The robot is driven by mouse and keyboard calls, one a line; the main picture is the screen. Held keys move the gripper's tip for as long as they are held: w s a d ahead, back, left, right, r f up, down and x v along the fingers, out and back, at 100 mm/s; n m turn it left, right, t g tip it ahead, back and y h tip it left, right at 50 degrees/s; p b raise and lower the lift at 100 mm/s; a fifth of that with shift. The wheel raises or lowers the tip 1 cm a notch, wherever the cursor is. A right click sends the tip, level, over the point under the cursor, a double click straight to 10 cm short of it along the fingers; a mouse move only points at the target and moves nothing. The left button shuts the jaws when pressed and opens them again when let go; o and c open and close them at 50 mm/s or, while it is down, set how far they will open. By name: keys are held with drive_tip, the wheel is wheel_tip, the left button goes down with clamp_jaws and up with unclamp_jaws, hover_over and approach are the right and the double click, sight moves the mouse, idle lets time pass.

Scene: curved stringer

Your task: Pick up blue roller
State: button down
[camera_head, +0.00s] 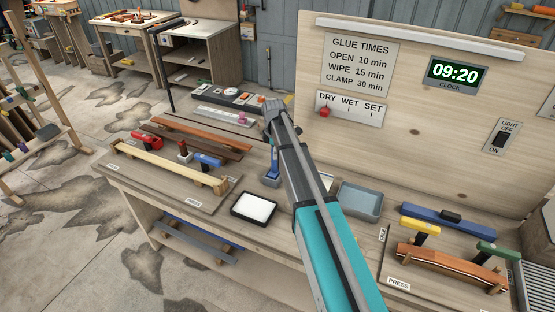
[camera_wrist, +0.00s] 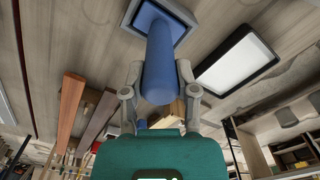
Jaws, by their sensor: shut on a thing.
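The blue roller (camera_wrist: 160,65) stands upright between the two fingers of my gripper (camera_wrist: 160,88) in the wrist view. The fingers are closed against its sides. Its far end meets a small blue holder with a pale rim (camera_wrist: 132,14); I cannot tell whether it is clear of it. In the head view, the roller (camera_head: 274,158) shows as a narrow blue upright piece beside my arm, over the small holder (camera_head: 270,182) on the bench. My arm hides most of the gripper in that view.
A black-rimmed tray with a white inside (camera_head: 254,207) lies in front of the holder. A grey-blue bin (camera_head: 360,201) stands to the right. Clamped wooden strips (camera_head: 170,165) lie left, and a curved wooden piece (camera_head: 450,265) lies right. A tall panel (camera_head: 440,130) rises behind.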

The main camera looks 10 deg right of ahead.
drive_tip(key=shift+r, duration=0.15)
wheel_tip(320, 180, up, 10)
drive_tip(key=p, duration=0.9)
drive_tip(key=shift+p, duration=0.4)
drive_tip(key=shift+w, duration=0.1)
idle(1.5)
